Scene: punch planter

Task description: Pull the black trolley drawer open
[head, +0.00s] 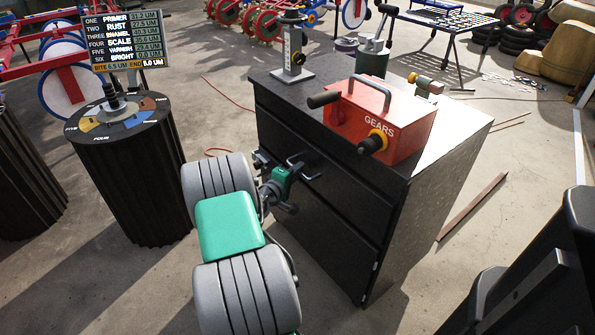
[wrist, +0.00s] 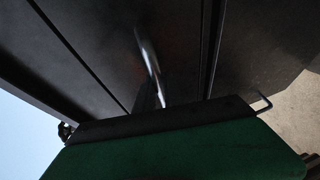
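The black trolley (head: 335,215) stands in the middle of the head view, its drawer fronts facing my arm. Its drawers look shut, with the fronts flush. A metal bar handle (head: 303,163) sits on the upper drawer front. My gripper (head: 279,180) is close in front of that front, just beside the handle in the picture. In the wrist view a bright handle (wrist: 150,65) stands between two dark seams, its lower end hidden behind my gripper's body.
A dark round pedestal (head: 130,185) with a coloured dial stands left. Dark equipment (head: 540,275) is at the lower right. Concrete floor lies between.

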